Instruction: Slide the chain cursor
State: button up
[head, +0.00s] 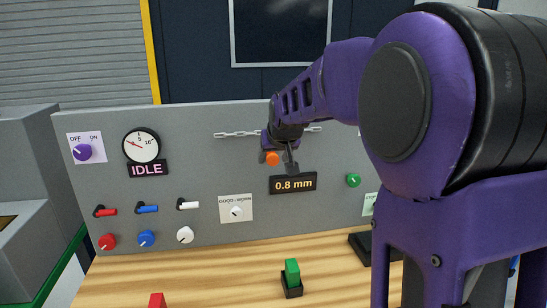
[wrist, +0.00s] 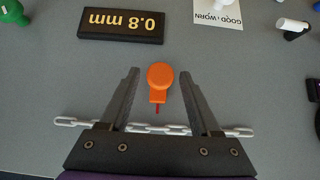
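The chain (head: 238,134) runs level across the upper part of the grey panel; it also shows in the wrist view (wrist: 68,123), partly hidden behind my gripper. The orange cursor (head: 272,158) has a round knob and a small red pointer beside the chain. In the wrist view the cursor (wrist: 160,77) lies between the two fingers of my gripper (wrist: 160,80), with a gap on each side. My gripper is open in front of the panel. In the head view my gripper (head: 280,155) partly covers the chain's middle.
A "0.8 mm" display (head: 293,183) sits just below the cursor. An "IDLE" sign (head: 147,169) and a gauge (head: 141,145) are at left. A Good/Worn dial (head: 236,211), switches and coloured knobs fill the lower panel.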

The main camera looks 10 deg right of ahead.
grip_shut()
dwell(1.2)
